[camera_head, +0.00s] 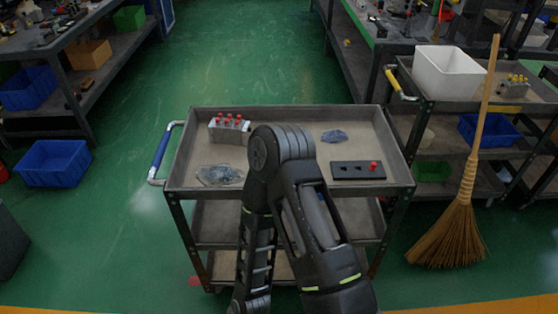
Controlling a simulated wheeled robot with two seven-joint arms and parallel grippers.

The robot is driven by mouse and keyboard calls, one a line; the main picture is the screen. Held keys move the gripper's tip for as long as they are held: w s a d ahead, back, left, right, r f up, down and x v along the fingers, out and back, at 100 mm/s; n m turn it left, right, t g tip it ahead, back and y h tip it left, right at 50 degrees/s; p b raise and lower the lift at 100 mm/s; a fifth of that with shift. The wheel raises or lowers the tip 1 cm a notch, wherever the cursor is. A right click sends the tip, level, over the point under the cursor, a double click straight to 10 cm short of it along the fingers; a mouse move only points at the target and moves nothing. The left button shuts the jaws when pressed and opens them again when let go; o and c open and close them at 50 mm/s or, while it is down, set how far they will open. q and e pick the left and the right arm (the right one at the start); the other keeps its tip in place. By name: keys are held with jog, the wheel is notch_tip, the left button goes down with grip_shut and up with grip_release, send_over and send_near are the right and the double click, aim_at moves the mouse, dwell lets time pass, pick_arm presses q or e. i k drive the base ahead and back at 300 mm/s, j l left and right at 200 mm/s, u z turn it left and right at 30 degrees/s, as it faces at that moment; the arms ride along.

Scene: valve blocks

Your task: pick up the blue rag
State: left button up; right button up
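A small, flat, crumpled blue-grey patch that looks like the blue rag (334,136) lies near the back of the cart's top tray, right of the middle. A larger grey-blue flat patch (220,175) lies at the tray's front left; I cannot tell whether it is a cloth or a spill. One of my black arms rises in front of the cart, its bent joint covering the middle of the tray. Neither gripper shows in the view. Nothing visible touches the rag.
A broom (468,190) leans at the right by a shelf with a white bin (447,74).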

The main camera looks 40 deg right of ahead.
aim_at(333, 135)
jog(key=z, duration=1.75)
